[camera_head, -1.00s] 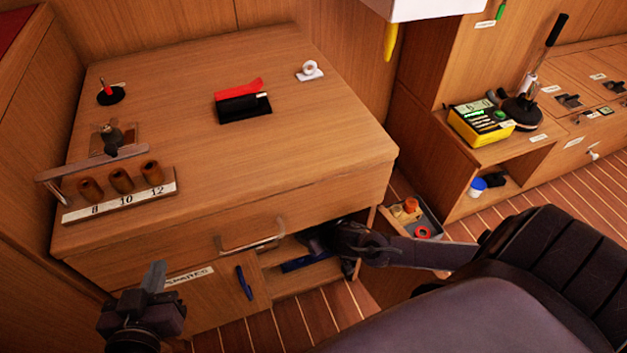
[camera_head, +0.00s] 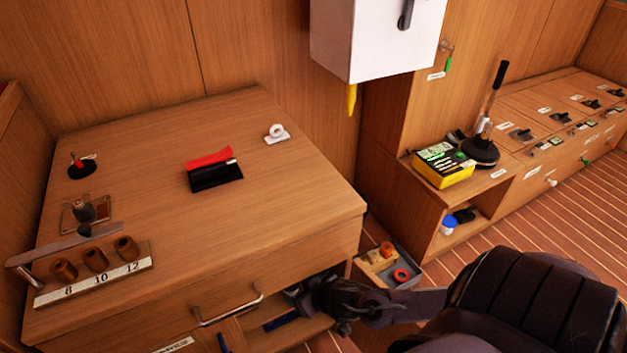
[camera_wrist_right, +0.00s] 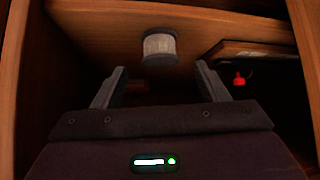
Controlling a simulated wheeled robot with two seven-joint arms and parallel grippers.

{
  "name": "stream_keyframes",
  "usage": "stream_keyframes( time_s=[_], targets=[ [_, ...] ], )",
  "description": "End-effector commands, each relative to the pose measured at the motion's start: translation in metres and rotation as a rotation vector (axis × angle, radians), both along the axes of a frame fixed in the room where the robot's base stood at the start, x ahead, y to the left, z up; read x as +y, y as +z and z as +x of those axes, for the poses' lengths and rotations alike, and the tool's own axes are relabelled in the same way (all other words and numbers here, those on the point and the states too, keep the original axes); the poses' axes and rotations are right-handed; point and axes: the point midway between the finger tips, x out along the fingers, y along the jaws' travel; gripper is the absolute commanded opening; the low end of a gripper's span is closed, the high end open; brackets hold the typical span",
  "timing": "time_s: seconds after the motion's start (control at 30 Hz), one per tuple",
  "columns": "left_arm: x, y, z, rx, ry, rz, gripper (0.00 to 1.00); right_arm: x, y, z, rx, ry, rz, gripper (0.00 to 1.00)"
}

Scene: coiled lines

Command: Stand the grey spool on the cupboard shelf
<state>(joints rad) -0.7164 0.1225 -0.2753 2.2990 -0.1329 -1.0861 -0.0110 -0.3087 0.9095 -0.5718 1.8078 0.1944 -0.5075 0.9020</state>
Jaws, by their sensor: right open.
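The grey spool (camera_wrist_right: 159,46), with pale line wound between its grey end discs, shows in the right wrist view. It appears upright on the cupboard shelf (camera_wrist_right: 90,30). My right gripper (camera_wrist_right: 161,70) is open, its fingers apart on either side, with the spool just beyond the fingertips and clear of both. In the head view my right gripper (camera_head: 298,297) reaches into the open cupboard under the desk drawer; the spool is hidden there. My left gripper is not in view.
The drawer front with its handle (camera_head: 229,306) lies over the cupboard opening. A grey tray (camera_head: 404,279) with orange pieces stands to its right. A small red object (camera_wrist_right: 239,79) lies in a dark space right of the shelf. Cupboard walls stand close on both sides.

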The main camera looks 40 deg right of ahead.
Motion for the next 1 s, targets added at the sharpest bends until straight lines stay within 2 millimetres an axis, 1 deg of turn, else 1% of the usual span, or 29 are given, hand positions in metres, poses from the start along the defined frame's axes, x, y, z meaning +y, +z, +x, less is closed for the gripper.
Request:
stream_keyframes(
  time_s=[0.03,0.1,0.23,0.33,0.47,0.57,0.67,0.77,0.8,0.9,1.0],
  targets=[
    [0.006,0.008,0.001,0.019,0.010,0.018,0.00,-0.001,0.013,-0.011,0.004,0.001,-0.002,0.67],
    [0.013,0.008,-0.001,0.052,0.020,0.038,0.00,0.000,0.022,-0.020,0.004,0.002,-0.001,0.67],
    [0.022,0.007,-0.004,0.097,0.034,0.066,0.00,-0.001,0.034,-0.032,0.002,0.001,-0.001,0.67],
    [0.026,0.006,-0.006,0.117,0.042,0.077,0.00,-0.001,0.038,-0.038,0.002,0.001,-0.001,0.67],
    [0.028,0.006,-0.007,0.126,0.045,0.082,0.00,0.000,0.040,-0.040,0.000,0.000,0.001,0.67],
    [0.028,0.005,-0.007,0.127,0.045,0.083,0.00,0.006,0.039,-0.042,0.010,0.003,0.003,0.67],
    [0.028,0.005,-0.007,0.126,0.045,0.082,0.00,0.030,0.037,-0.051,0.051,0.011,0.006,0.67],
    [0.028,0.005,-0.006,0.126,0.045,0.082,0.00,0.072,0.039,-0.066,0.132,0.045,0.007,0.67],
    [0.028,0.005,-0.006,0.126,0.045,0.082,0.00,0.090,0.043,-0.073,0.170,0.068,0.005,0.67],
    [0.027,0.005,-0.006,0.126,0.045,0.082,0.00,0.126,0.056,-0.089,0.263,0.138,-0.003,0.67],
    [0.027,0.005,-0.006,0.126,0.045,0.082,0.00,0.150,0.072,-0.101,0.336,0.217,-0.009,0.67]
  ],
)
